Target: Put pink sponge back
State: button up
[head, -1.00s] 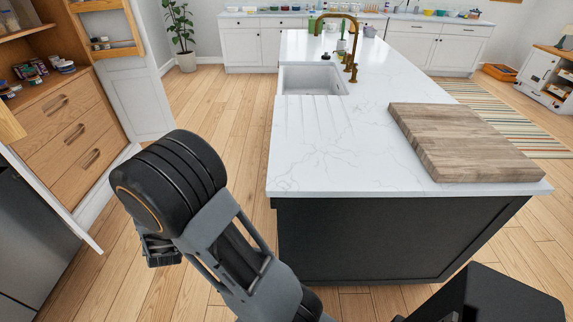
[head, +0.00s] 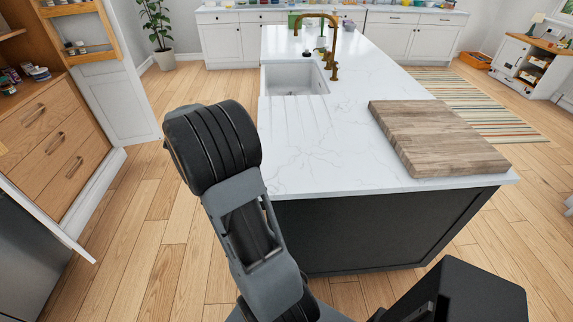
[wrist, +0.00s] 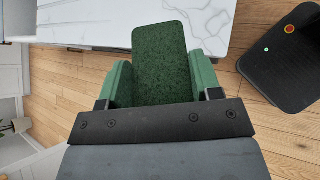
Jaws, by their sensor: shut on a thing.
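My gripper (wrist: 161,72) shows in the wrist view with its pale green fingers shut on a dark green, speckled, flat sponge-like block (wrist: 159,40). The block sticks out beyond the fingertips. It looks green here; I see no pink sponge in either view. In the head view my gripper and the block are hidden behind my own arm. The arm is over the floor, left of the island's near end.
A kitchen island (head: 310,150) with a white marble top carries a wooden board (head: 435,135), a sink (head: 293,78) and a brass tap (head: 333,45). An open cabinet with drawers (head: 50,130) stands at left. Wooden floor (head: 160,220) lies clear between them.

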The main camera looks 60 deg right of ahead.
jog(key=s+r+n+g+h, duration=0.1)
jog(key=s+r+n+g, duration=0.1)
jog(key=s, duration=0.2)
jog(key=g+h+p, duration=0.1)
jog(key=p, duration=0.2)
send_over(282, 170)
jog(key=a, duration=0.1)
jog(key=shift+n, duration=0.4)
notch_tip(282, 170, down, 8)
jog(key=shift+w+f, duration=0.15)
jog(key=shift+f, duration=0.1)
jog(key=shift+d+f, duration=0.45)
jog(key=shift+f, duration=0.1)
jog(key=shift+d+f+p, duration=0.1)
jog(key=shift+f+p, duration=0.35)
jog(key=shift+f, duration=1.2)
jog(key=shift+f, duration=0.1)
jog(key=o, duration=0.9)
